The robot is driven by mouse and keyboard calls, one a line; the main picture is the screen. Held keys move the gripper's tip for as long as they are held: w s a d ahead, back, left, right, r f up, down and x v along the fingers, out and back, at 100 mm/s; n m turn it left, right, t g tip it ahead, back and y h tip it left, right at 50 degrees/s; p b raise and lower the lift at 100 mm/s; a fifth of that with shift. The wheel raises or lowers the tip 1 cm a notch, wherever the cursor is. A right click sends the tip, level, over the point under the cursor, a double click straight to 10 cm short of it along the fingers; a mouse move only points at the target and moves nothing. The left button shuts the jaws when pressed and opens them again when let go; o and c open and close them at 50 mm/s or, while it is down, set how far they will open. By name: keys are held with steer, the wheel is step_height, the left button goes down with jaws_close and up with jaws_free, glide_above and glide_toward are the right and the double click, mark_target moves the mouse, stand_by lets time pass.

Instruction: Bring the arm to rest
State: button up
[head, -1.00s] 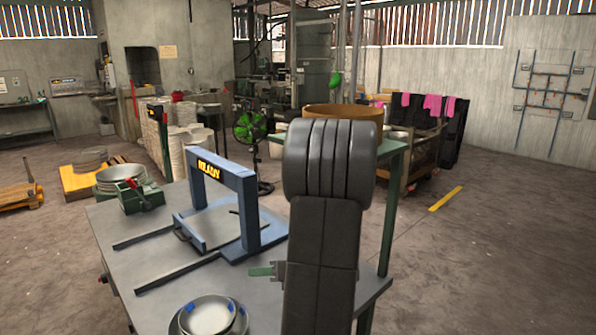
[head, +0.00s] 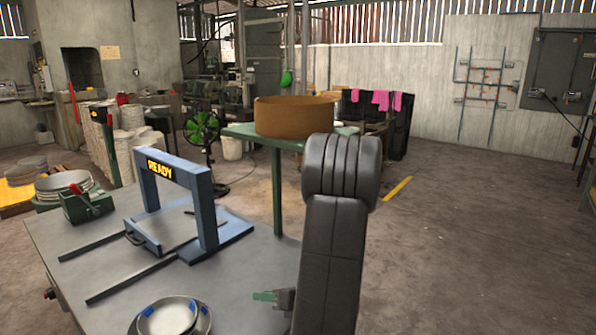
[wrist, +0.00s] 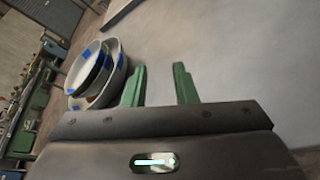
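My arm (head: 333,250) rises in front of the grey table and hides part of its right side. My gripper (wrist: 160,66) shows in the wrist view with its two green fingers apart and nothing between them. In the head view one green fingertip (head: 266,296) shows left of my arm, over or beside the table's right part; the rest is mostly hidden. White bowls with blue marks (head: 168,318) sit stacked at the table's front. They also show in the wrist view (wrist: 98,80), just left of the fingers and apart from them.
A green table (head: 262,140) holds a brown drum (head: 292,116). Floor at right is open.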

step_height(320, 180, down, 3)
steer(key=shift+r, duration=0.1)
steer(key=shift+v, duration=1.1)
steer(key=shift+r, duration=0.1)
